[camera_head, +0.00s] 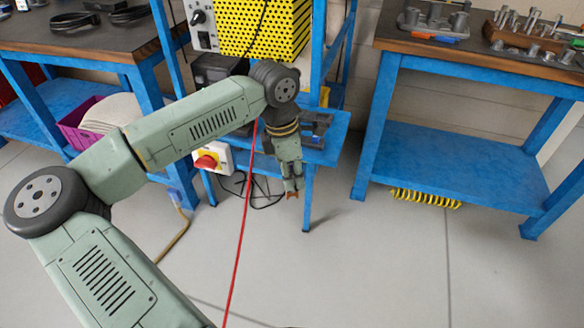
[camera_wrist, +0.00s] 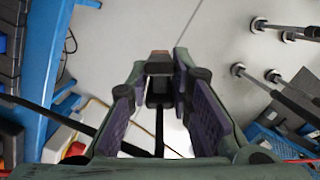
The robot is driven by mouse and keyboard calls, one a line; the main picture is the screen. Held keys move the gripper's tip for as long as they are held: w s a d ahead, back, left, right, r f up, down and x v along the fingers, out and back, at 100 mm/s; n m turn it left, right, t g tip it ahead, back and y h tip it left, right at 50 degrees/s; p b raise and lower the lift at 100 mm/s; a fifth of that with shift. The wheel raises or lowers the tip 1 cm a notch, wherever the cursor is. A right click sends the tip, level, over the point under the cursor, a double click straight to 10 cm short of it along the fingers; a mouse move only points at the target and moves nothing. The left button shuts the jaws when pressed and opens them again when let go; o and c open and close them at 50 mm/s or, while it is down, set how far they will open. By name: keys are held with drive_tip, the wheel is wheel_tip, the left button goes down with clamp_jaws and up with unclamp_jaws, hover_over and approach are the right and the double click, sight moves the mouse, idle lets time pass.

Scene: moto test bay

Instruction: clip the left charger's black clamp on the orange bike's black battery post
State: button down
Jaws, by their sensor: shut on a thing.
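My gripper (camera_head: 293,184) hangs pointing down in front of the blue shelf stand, above the floor. In the wrist view my gripper (camera_wrist: 160,82) is shut on the black clamp (camera_wrist: 159,95), which has a copper-coloured tip. A dark cable runs back from the clamp between the fingers. In the head view only the clamp's small copper tip (camera_head: 292,195) shows clearly below the fingers. A yellow perforated charger (camera_head: 262,28) with a pale front panel stands on the stand; I cannot tell if it is the left one. The orange bike and its battery post are not in view.
Blue workbenches (camera_head: 455,180) stand left and right. Metal rods with round feet (camera_wrist: 275,75) are right in the wrist view.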

drive_tip(key=w+f+m+g+y+p, duration=0.1)
drive_tip(key=w+f+m+p, duration=0.1)
drive_tip(key=f+m, duration=0.6)
drive_tip(key=w+f+m+g+y+p, duration=0.1)
drive_tip(key=f+m+p, duration=0.1)
drive_tip(key=f+m, duration=0.7)
drive_tip(key=shift+w+a+f+m, duration=0.15)
drive_tip(key=shift+w+a+m, duration=0.2)
drive_tip(key=shift+m, duration=2.85)
drive_tip(key=shift+d, duration=0.15)
